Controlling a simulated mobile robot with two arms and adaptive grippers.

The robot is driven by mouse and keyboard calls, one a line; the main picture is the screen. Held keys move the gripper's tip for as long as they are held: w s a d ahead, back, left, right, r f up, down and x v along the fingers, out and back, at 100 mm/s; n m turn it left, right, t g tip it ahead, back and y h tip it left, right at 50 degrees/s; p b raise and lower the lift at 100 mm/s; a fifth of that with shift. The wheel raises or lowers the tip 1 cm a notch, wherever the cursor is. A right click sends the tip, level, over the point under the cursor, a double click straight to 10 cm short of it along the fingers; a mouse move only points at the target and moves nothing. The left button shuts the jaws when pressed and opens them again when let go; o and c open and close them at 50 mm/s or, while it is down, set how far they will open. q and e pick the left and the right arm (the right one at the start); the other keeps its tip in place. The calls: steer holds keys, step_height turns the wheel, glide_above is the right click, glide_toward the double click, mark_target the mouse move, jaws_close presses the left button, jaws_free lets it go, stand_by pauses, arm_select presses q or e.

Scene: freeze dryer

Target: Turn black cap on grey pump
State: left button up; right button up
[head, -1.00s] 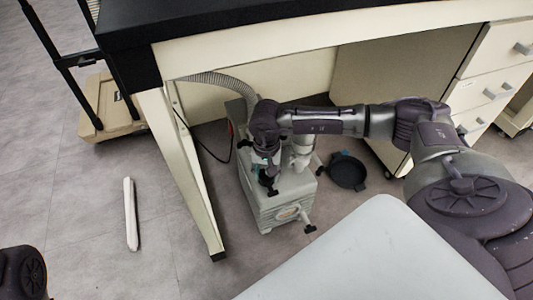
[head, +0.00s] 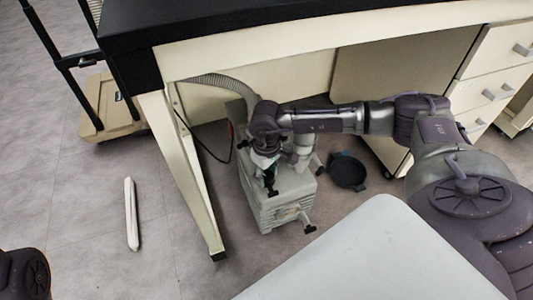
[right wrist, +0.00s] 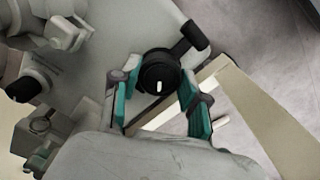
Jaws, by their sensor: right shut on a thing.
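The grey pump (head: 262,212) stands on the floor under the bench. The black cap (right wrist: 160,72) is on the pump's top in the right wrist view, round with a small white mark. A black-ended arm (right wrist: 194,36) shows just beyond it. My right gripper (head: 269,173) points down over the pump in the head view. In the right wrist view, the teal-padded fingers of my right gripper (right wrist: 158,88) are on both sides of the cap, shut on it. In the head view the gripper mostly hides the cap. My left gripper is out of view.
A bench leg (head: 180,170) stands left of the pump. A ribbed hose (head: 222,82) runs behind it. A black round pan-like object (head: 347,171) lies to its right, near a drawer cabinet (head: 488,85). A white bar (head: 131,215) lies on open floor at left.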

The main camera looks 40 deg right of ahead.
mark_target(266, 176)
steer(key=shift+n, duration=2)
steer(key=o, duration=1.1)
steer(key=shift+o, duration=0.2)
steer(key=shift+r, duration=0.15)
step_height(266, 176, up, 12)
